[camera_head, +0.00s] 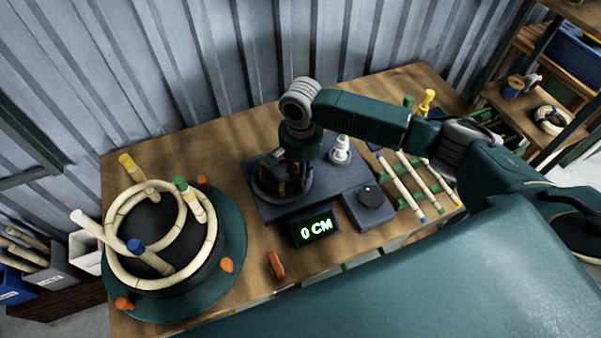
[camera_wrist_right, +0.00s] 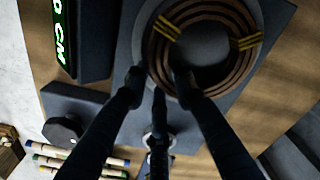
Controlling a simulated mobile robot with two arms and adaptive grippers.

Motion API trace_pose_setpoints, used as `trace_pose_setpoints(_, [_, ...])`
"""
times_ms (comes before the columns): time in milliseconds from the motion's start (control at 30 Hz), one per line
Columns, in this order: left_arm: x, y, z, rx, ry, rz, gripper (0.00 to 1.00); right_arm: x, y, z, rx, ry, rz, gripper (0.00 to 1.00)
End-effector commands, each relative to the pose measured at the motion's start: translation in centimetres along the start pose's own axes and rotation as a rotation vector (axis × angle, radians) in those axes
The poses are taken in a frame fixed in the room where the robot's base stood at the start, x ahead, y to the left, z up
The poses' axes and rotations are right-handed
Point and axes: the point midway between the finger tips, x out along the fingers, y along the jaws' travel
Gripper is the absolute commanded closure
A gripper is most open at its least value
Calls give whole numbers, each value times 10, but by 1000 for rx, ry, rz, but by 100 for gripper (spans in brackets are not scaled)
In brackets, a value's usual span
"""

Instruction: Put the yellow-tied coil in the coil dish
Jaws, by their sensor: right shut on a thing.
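The yellow-tied coil (camera_wrist_right: 246,43) is a brown set of rings with yellow ties on two sides. In the right wrist view it lies around a grey round middle on the dark blue-grey device. My right gripper (camera_wrist_right: 158,76) is shut on the coil's near side, one finger inside the rings and one outside. In the head view my right gripper (camera_head: 287,184) points down over the device and hides most of the coil. I cannot tell from these views which thing is the coil dish. My left gripper is out of view.
A green "0 CM" display (camera_head: 315,228) and a knob box (camera_head: 369,207) stand in front of the device. A white fitting (camera_head: 340,150) is behind. A green turntable (camera_head: 234,240) with a pale rattan hoop (camera_head: 112,240) and upright pegs fills the left. Colour-tipped sticks (camera_head: 404,188) lie right.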

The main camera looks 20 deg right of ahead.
Motion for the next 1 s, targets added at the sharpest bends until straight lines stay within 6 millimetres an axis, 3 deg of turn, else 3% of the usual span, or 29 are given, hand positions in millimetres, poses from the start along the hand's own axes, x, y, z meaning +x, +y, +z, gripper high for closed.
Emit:
trace_pose_setpoints(533, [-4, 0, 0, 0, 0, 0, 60, 12, 0, 0, 1, 0, 0, 100])
trace_pose_setpoints(567, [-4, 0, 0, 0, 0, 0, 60, 12, 0, 0, 1, 0, 0, 71])
trace_pose_setpoints(633, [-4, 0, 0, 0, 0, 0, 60, 12, 0, 0, 1, 0, 0, 57])
trace_pose_setpoints(1000, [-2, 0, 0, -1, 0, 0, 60, 8, 0, -1, 0, 2, -1, 55])
